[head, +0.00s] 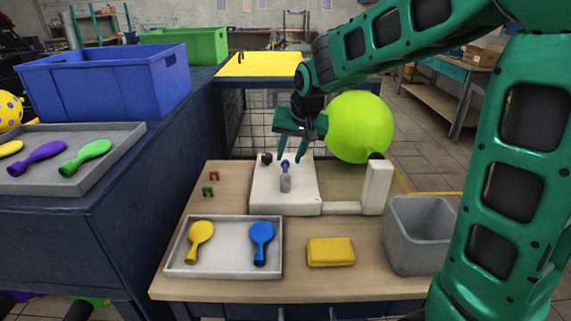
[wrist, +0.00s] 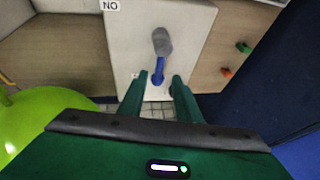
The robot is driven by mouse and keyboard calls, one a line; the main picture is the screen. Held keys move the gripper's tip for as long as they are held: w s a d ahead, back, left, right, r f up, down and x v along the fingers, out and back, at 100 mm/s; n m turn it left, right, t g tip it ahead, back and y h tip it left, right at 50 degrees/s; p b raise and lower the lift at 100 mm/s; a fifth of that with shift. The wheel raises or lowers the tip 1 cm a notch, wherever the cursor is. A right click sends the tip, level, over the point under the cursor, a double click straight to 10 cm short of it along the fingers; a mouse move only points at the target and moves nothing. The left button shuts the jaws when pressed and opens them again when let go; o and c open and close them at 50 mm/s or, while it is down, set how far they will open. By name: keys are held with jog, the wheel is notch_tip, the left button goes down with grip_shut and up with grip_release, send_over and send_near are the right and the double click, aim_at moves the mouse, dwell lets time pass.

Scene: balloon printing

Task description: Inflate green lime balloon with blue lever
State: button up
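The lime green balloon (head: 358,128) is large and round, at the top of the white post (head: 377,188) on the right of the white machine (head: 265,195). Part of it shows at the left of the wrist view (wrist: 40,125). The blue lever (head: 285,166) stands on a grey mount (head: 286,184) on the machine's top. In the wrist view the lever (wrist: 159,72) lies close to the fingertips, roughly between them. My gripper (head: 293,155) is open above the lever, its two fingers apart. Whether a finger touches the lever, I cannot tell.
A tray (head: 225,272) with yellow and blue balloons, a yellow block (head: 330,252) and a grey bin (head: 415,230) stand in front. Small red and green pieces (head: 210,183) lie left of the machine. A black knob (head: 266,158) sits beside the lever.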

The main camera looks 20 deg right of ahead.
aim_at(286, 167)
jog(key=shift+x, duration=2.4)
grip_shut()
